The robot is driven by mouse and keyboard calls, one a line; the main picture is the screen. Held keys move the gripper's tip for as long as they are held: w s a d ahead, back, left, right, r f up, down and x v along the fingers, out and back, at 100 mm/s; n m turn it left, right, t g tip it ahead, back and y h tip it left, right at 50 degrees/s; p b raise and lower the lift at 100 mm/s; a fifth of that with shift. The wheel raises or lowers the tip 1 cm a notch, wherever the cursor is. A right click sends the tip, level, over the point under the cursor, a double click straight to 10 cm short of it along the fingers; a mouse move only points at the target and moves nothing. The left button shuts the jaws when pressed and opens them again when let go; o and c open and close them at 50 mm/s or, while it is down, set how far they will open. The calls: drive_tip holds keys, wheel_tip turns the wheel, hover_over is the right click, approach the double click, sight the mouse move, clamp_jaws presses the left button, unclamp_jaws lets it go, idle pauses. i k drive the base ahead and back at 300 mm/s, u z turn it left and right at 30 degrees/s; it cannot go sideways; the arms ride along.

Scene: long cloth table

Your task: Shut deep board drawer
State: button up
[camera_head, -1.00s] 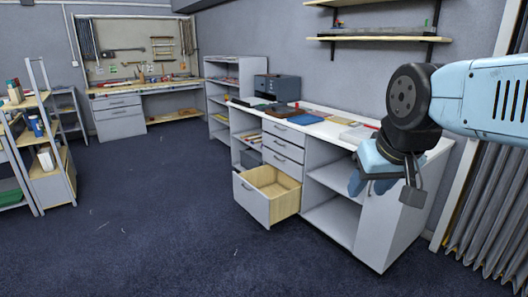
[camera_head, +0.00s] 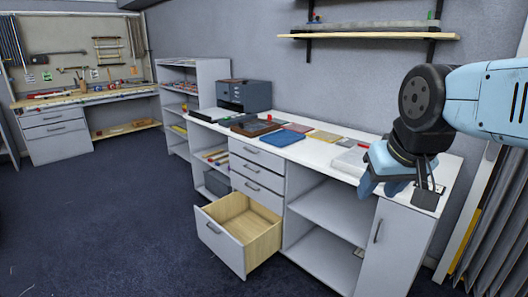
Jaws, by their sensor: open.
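The deep drawer (camera_head: 222,240) is the lowest of the stack in the long grey cabinet and stands pulled out. Its wooden inside looks empty, and its grey front faces the lower left. The shallower drawers (camera_head: 257,174) above it are shut. My gripper (camera_head: 383,190) is at the right, raised in front of the cabinet's right part, well to the right of the drawer and above it. It is open with nothing seen between its blue fingers, and it is apart from the drawer.
The white worktop (camera_head: 310,143) carries a blue folder (camera_head: 283,138), a brown box (camera_head: 256,127) and a dark printer (camera_head: 244,95). Open shelves (camera_head: 327,205) and a door (camera_head: 390,245) lie right of the drawer. The dark floor (camera_head: 120,220) left of the drawer is clear.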

sight(243, 233)
drive_tip(key=z, duration=0.05)
drive_tip(key=i, duration=1.3)
drive_tip(key=z, duration=0.05)
drive_tip(key=k, duration=1.2)
drive_tip(key=u, duration=0.6)
drive_tip(key=i, duration=1)
drive_tip(key=u, duration=0.6)
drive_tip(key=i, duration=0.75)
drive_tip(key=z, duration=0.3)
